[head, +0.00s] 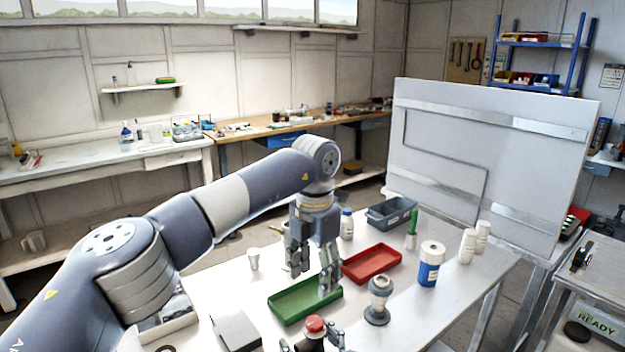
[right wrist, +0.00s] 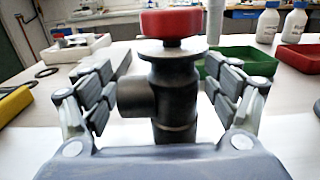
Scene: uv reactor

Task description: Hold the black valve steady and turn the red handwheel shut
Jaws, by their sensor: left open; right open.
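The black valve (right wrist: 175,85), a dark grey upright body with a side port facing left, stands in the middle of the right wrist view. The red handwheel (right wrist: 172,24) sits on top of it; it also shows at the bottom of the head view (head: 315,324). My right gripper (right wrist: 163,95) is open, with one finger on each side of the valve body and visible gaps between. My left gripper (head: 314,272) points down, open and empty, over the green tray, behind the handwheel in the head view. The valve's base is hidden.
A green tray (head: 285,312), a red tray (head: 358,275) and a grey bin (head: 378,217) are on the white table. A grey fitting (head: 377,317) and a blue-labelled bottle (head: 430,265) stand to the right. A white cup (head: 253,260) stands left of my left gripper.

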